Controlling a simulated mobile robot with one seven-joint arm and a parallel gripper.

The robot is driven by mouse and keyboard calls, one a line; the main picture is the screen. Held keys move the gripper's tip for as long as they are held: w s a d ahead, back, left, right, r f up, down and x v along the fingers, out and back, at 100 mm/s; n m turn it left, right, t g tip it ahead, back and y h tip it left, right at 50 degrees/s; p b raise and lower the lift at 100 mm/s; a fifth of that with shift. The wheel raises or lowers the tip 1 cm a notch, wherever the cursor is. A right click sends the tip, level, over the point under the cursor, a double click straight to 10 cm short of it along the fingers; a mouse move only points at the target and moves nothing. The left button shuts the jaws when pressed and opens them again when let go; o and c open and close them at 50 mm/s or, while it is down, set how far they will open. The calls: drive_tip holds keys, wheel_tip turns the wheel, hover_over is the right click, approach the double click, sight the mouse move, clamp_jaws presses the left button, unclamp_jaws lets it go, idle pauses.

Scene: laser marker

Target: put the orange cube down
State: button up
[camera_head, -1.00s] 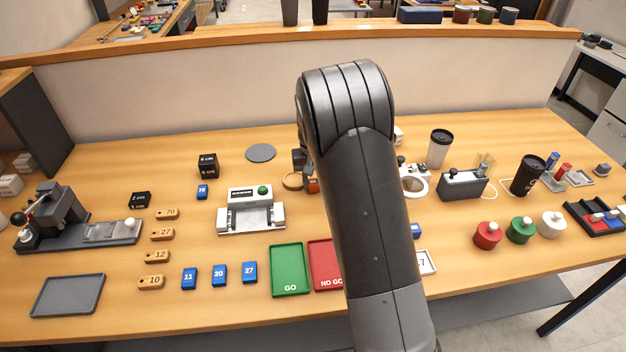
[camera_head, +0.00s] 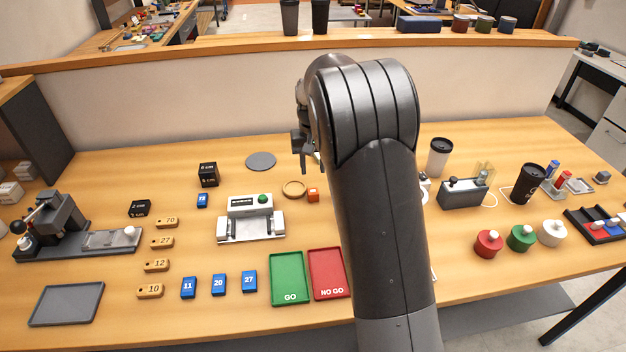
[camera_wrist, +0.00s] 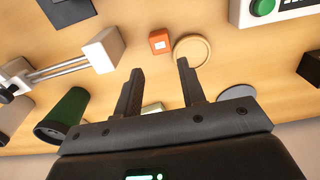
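The small orange cube (camera_head: 313,195) rests on the wooden table, just right of a round wooden ring (camera_head: 293,189). In the wrist view the orange cube (camera_wrist: 159,41) has a pale mark on one face and sits beside the wooden ring (camera_wrist: 192,51), close to it. My gripper (camera_wrist: 158,78) is open and empty, with its two fingers apart and the cube beyond the fingertips. In the head view my gripper (camera_head: 308,165) is raised above and behind the cube, partly hidden by my arm.
A white device with a green button (camera_head: 250,217) stands left of the cube. Green (camera_head: 290,278) and red (camera_head: 328,272) trays lie in front. A grey disc (camera_head: 261,161) lies behind. Cups and a dark device (camera_head: 464,193) stand to the right. My arm hides part of the table.

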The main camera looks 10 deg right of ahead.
drive_tip(key=s+d+r+t, duration=0.2)
drive_tip(key=s+d+r, duration=0.1)
drive_tip(key=s+r, duration=1.2)
drive_tip(key=s+d+f+t, duration=0.1)
drive_tip(key=s+t, duration=0.2)
drive_tip(key=s, duration=1.7)
drive_tip(key=shift+s+d+f+t, duration=0.25)
drive_tip(key=shift+t, duration=0.05)
drive_tip(key=shift+o, duration=0.3)
drive_tip(key=shift+s+f, duration=0.2)
drive_tip(key=shift+s, duration=0.15)
drive_tip(key=shift+w, duration=0.1)
